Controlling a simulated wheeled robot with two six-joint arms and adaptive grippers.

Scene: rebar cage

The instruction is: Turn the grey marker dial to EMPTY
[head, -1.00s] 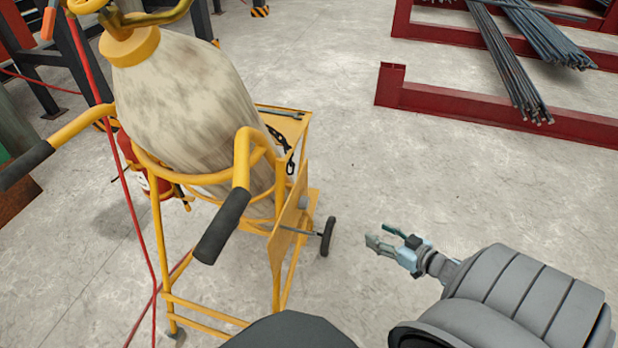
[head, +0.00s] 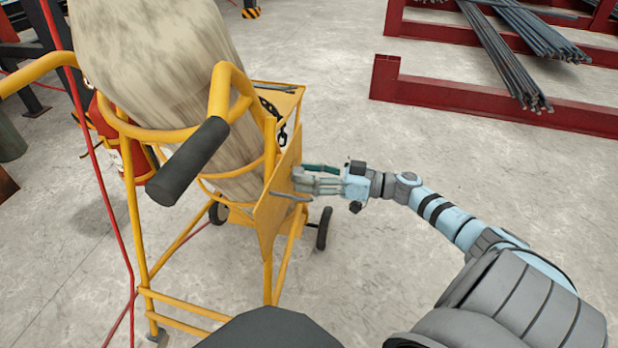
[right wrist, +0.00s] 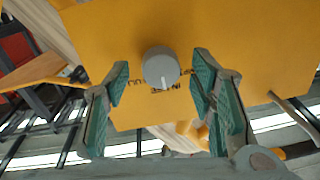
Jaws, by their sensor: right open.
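The grey marker dial (right wrist: 161,68) is a round knob on a yellow panel (right wrist: 250,45) in the right wrist view. A pale mark on its face points down in that view. My right gripper (right wrist: 160,74) is open, with one finger on each side of the dial and no clear contact. In the head view my right gripper (head: 303,178) is at the right face of the cart's panel (head: 276,205), and its fingers largely hide the dial. My left gripper is not in view.
The yellow cart (head: 143,220) carries a large pale, stained bag (head: 150,70) and has a black-gripped handle (head: 188,163). A grey rod (head: 290,197) sticks out just below my fingers. A red hose (head: 105,200) hangs at left.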

